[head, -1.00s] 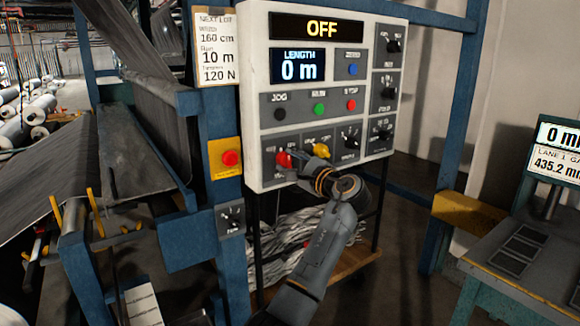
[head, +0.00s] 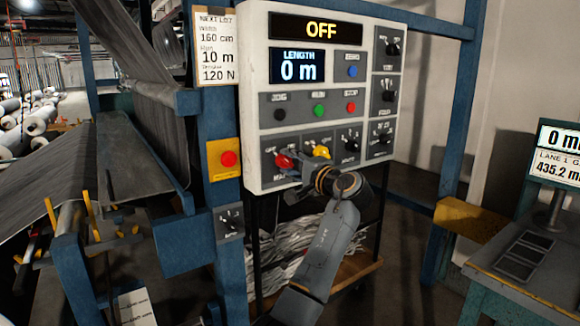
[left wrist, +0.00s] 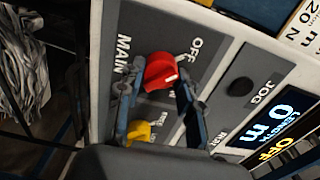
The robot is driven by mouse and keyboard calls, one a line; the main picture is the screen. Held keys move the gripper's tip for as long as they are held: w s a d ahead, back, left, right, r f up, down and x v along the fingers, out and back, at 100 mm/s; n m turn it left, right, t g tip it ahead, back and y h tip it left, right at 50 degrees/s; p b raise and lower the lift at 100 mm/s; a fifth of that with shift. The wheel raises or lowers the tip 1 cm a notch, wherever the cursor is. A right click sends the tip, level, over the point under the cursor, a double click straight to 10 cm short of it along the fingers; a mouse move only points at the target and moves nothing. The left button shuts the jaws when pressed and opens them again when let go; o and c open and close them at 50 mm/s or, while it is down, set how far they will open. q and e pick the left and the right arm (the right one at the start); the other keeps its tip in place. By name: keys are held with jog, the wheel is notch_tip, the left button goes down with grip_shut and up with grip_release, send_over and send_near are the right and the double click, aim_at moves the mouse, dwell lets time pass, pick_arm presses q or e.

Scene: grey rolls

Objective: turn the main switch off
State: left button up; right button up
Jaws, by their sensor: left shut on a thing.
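The red main switch knob (head: 284,161) is at the lower left of the white control panel (head: 254,120). In the left wrist view the red knob (left wrist: 158,70) sits between the fingers, beside the printed words MAIN and OFF. My left gripper (head: 299,169) is shut on the red knob. It also shows in the left wrist view (left wrist: 160,96), with one finger on each side of the knob. The panel's top display (head: 320,28) reads OFF. The knob's exact angle is hard to tell. My right gripper is not in view.
A yellow knob (head: 321,151) is close beside the gripper. Jog, run and stop buttons (head: 319,110) sit above. A red button on a yellow box (head: 228,158) is to the left. A bench with a screen (head: 558,150) stands at the right.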

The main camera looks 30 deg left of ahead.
pick_arm(q)
jog(key=shift+f, duration=0.1)
dwell(0.3)
jog(key=o, duration=1.2)
jog(key=v, duration=1.2)
